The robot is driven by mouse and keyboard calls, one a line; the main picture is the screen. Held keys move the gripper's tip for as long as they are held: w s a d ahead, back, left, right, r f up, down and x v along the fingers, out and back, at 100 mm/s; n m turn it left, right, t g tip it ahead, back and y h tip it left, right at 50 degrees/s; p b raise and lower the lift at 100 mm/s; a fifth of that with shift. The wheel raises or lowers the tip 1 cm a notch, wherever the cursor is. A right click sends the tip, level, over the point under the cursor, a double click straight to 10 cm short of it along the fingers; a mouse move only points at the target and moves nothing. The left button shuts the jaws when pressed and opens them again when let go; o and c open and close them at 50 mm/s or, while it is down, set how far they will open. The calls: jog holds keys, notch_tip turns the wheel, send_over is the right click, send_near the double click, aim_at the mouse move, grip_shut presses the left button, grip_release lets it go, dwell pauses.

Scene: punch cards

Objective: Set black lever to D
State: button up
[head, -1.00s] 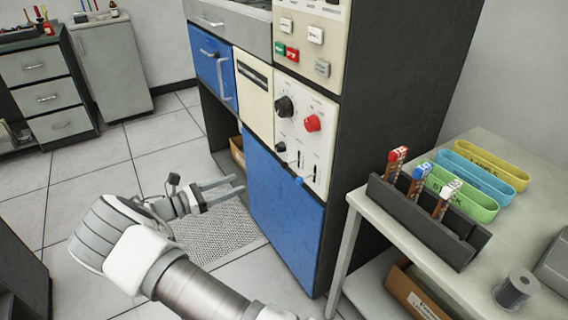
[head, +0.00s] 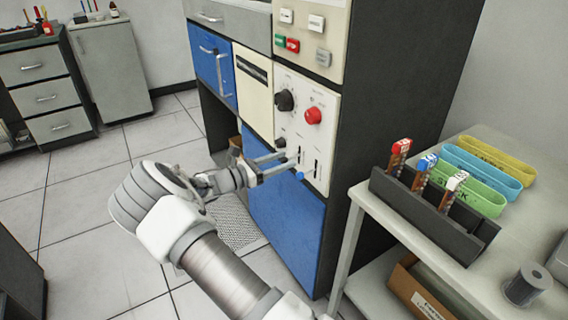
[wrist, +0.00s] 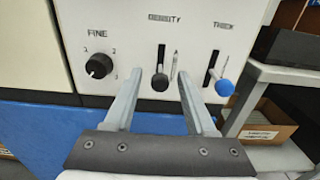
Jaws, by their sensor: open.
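The black lever (wrist: 160,82) has a round black knob and stands at the lower part of the vertical slot labelled DENSITY. Its scale letters are too small to read. My gripper (wrist: 160,76) is open, with one finger to the left and one to the right of the lever. Neither finger clearly touches it. In the head view my gripper (head: 287,159) points at the lower part of the cream panel (head: 322,101), and its fingers hide the black lever there.
A blue lever (wrist: 224,87) sits close to the right finger in the THICK slot. A black FINE knob (wrist: 98,66) is to the left. In the head view a red knob (head: 313,116) is above, and a table with a card rack (head: 430,215) stands to the right.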

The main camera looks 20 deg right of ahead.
jog(key=shift+w+d, duration=0.1)
jog(key=shift+d, duration=0.35)
jog(key=shift+c, duration=0.2)
grip_shut()
dwell(1.0)
